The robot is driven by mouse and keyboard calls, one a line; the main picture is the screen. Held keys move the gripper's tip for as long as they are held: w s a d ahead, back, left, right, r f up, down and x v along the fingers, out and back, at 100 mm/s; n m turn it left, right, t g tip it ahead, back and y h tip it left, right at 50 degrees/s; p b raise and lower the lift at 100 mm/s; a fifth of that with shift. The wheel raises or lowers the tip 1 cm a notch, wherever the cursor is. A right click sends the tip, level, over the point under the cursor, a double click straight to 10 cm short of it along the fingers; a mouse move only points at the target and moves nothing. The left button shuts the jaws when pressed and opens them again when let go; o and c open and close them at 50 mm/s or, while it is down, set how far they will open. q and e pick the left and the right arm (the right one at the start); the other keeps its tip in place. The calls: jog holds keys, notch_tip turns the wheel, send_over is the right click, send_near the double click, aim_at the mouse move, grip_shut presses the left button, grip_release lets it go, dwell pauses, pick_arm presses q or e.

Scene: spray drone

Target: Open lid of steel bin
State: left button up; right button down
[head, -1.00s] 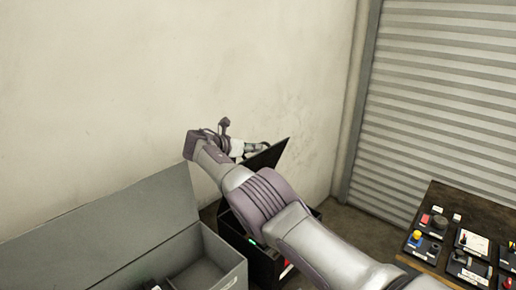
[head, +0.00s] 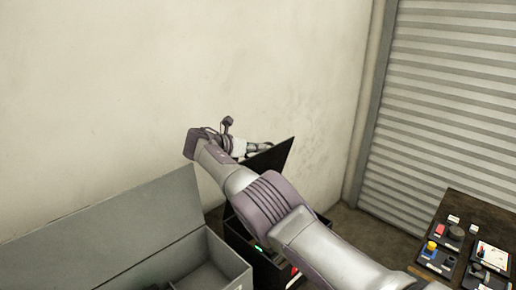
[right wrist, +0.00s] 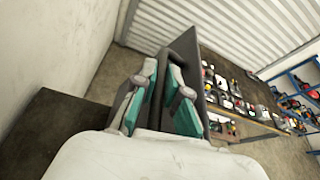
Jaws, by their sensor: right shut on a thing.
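The bin with a dark lid stands below my right arm in the head view; its dark body (head: 240,238) shows partly, and my arm covers much of it. Its lid (head: 281,155) is raised and steeply tilted, standing up behind my arm. The lid also shows as a dark panel in the right wrist view (right wrist: 187,50). My right gripper (head: 262,149) is at the lid's upper edge in the head view. In the right wrist view its two teal-and-grey fingers (right wrist: 160,95) are closed on the lid. My left gripper is out of view.
A grey box (head: 225,258) with its lid (head: 120,230) standing open is just left of the dark bin. A pale wall rises behind. A table (head: 480,215) with several small items on dark trays stands at the right, before a ribbed shutter (head: 455,90).

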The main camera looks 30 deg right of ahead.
jog(key=c, duration=1.6)
grip_release()
jog(key=shift+a, duration=0.1)
jog(key=shift+o, duration=0.6)
jog(key=shift+w+f, duration=0.15)
jog(key=shift+w, duration=0.05)
jog(key=shift+s, duration=0.1)
jog(key=v, duration=1.2)
